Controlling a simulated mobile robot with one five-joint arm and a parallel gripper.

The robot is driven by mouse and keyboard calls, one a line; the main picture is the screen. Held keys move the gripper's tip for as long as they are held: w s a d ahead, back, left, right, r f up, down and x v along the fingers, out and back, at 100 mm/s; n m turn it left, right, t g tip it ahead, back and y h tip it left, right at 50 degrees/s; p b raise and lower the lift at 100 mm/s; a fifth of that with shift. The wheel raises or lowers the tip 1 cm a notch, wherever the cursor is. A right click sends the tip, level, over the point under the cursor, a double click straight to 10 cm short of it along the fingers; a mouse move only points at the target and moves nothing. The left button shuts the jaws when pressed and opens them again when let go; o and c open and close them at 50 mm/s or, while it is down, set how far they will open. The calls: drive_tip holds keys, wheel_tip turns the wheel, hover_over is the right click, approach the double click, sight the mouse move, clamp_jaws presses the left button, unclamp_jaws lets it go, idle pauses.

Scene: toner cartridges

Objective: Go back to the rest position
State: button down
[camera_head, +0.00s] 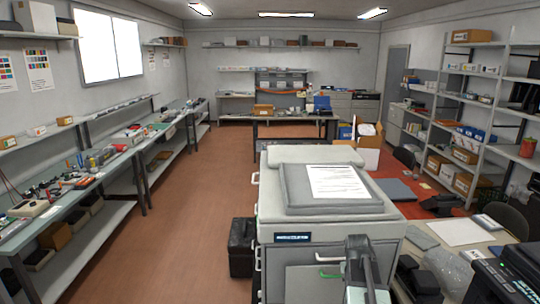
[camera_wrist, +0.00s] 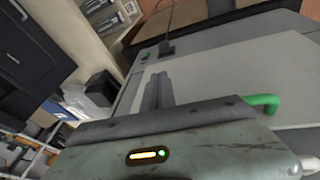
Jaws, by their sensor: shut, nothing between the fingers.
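My gripper (camera_wrist: 158,90) shows in the wrist view as two dark fingers close together, with nothing seen between them. Behind the fingers is a pale grey panel of the large office printer (camera_head: 325,220). A green handle (camera_wrist: 265,102) sticks out to the right of the fingers, apart from them. In the head view the printer stands right in front of me, with a sheet of paper (camera_head: 338,181) on its lid. My dark arm rises in front of the printer's front face, and the fingertips cannot be made out there. No toner cartridge can be clearly told.
A long workbench (camera_head: 90,190) with tools runs along the left wall. A black box (camera_head: 242,247) stands on the floor left of the printer. A desk (camera_head: 460,233) with a black machine (camera_head: 512,272) is at right. The reddish floor (camera_head: 185,215) between bench and printer is clear.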

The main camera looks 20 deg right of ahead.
drive_tip(key=s+a+f+n+y+b, duration=0.1)
drive_tip(key=a+f, duration=0.1)
drive_tip(key=a, duration=0.9)
drive_tip(key=s+a+f+n+g+y+b, duration=0.1)
drive_tip(key=a+f+n+b, duration=0.1)
drive_tip(key=a, duration=0.9)
drive_tip(key=s+a+f+n+g+y+b, duration=0.1)
drive_tip(key=a+f+b, duration=0.1)
drive_tip(key=a, duration=1)
drive_tip(key=shift+s+f, duration=0.35)
drive_tip(key=shift+f, duration=0.5)
